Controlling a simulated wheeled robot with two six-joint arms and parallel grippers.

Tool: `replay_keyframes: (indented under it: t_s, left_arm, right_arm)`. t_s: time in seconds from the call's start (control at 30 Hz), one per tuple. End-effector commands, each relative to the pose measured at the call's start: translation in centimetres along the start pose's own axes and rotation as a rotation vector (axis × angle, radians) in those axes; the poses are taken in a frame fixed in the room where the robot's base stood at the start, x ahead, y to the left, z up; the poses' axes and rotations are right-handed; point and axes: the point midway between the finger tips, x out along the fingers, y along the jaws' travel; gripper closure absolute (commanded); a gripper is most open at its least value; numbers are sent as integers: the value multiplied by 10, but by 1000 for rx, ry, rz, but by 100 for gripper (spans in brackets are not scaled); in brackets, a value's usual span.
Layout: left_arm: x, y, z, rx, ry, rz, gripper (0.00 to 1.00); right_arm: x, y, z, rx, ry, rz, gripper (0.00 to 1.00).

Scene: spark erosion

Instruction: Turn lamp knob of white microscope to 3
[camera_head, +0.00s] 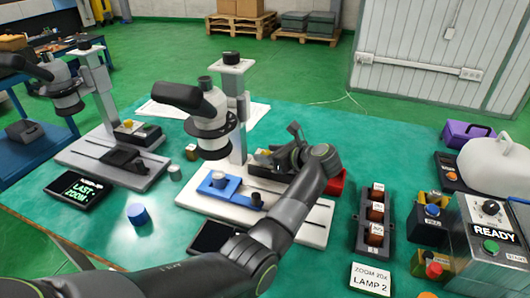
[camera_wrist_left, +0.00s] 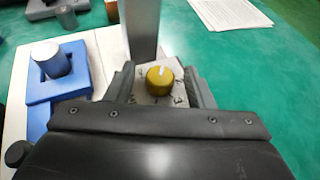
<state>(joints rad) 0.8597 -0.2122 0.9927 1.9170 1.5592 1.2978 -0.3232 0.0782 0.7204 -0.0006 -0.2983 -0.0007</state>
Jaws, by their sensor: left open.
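The white microscope (camera_head: 232,110) stands mid-table on a white base (camera_head: 308,222), with a dark head on a grey column. My left gripper (camera_head: 283,148) reaches in from the right, low beside the column. In the left wrist view, the yellow lamp knob (camera_wrist_left: 160,79) sits on a pale numbered plate, between the two open fingers of my left gripper (camera_wrist_left: 161,84). Gaps show at both sides of the knob. Its white mark points toward the top of that view; a 3 shows at the plate's lower right. My right gripper is not in view.
A blue holder (camera_head: 218,188) sits on the microscope's base. A second microscope (camera_head: 100,95) stands at left. A card (camera_head: 370,279) reads "ZOOM 20x LAMP 2". A rack with brown blocks (camera_head: 375,222) and a control box marked READY (camera_head: 490,238) stand at right.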

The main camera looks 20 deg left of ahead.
Motion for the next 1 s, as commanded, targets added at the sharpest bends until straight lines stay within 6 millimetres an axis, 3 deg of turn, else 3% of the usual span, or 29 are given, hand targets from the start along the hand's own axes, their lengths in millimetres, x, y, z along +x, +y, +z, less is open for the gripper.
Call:
replay_keyframes:
  t_s: [0.23, 0.57, 1.0]
  left_arm:
    - [0, 0, 0, 0, 0, 0, 53]
    - [0, 0, 0, 1, 0, 0, 96]
    - [0, 2, 0, 40, 6, -94, 96]
  right_arm:
    - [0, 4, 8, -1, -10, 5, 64]
    - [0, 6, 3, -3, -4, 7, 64]
    - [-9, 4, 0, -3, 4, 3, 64]
